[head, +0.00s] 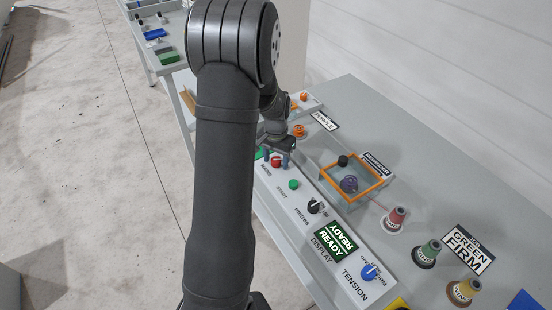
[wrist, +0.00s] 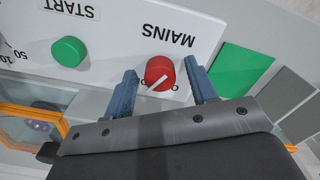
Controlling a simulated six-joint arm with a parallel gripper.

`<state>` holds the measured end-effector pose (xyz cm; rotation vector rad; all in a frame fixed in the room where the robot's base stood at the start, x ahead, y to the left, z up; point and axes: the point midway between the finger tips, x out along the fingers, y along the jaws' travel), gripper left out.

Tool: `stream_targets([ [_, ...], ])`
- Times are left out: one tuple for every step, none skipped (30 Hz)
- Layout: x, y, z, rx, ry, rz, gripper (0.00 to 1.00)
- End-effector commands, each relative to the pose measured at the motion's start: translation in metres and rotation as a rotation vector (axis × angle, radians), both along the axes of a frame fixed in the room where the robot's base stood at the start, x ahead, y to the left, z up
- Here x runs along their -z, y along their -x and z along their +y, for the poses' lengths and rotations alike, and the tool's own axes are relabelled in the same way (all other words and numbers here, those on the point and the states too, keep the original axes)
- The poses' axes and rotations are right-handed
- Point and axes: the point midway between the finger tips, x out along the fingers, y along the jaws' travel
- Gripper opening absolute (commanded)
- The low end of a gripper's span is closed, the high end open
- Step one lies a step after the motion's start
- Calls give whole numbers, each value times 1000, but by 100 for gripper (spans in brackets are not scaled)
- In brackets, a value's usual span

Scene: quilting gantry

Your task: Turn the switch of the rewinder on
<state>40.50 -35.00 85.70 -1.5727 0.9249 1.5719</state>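The red MAINS knob (wrist: 160,73) has a white pointer line running diagonally across it. Small marks beside it are partly hidden, so I cannot tell which one it points to. In the head view the red knob (head: 277,161) sits at the far end of the white control panel (head: 330,277). My gripper (wrist: 160,68) is open, with one blue finger on each side of the knob and a visible gap to each. In the head view my gripper (head: 278,157) is at the knob, partly behind my arm. The display (head: 337,242) reads READY.
A green START button (wrist: 69,51) is beside the knob. Farther along the panel are a black knob (head: 314,207) and a blue TENSION knob (head: 369,272). An orange-rimmed clear box (head: 378,190) and several thread spools, including a red one (head: 396,219), stand behind the panel.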

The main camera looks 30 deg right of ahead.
Motion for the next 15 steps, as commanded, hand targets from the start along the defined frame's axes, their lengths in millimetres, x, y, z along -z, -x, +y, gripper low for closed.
stream_targets([
  [0,0,0,0,0,0,52],
  [0,0,0,0,0,0,52],
  [0,0,0,0,0,0,52],
  [0,0,0,-1,0,0,52],
  [0,0,0,-1,0,0,52],
  [0,0,0,-1,0,0,52],
  [-1,0,0,-1,0,0,52],
  [-2,0,0,-1,1,0,52],
  [-5,0,0,-1,1,0,52],
  [-7,0,0,-1,1,0,52],
  [-11,0,0,-1,1,0,52],
  [-17,-1,-1,-1,2,-2,52],
  [-22,-1,-1,-1,3,-3,52],
  [-28,-1,-1,-1,3,-3,52],
  [-37,-1,-1,-1,3,-4,52],
])
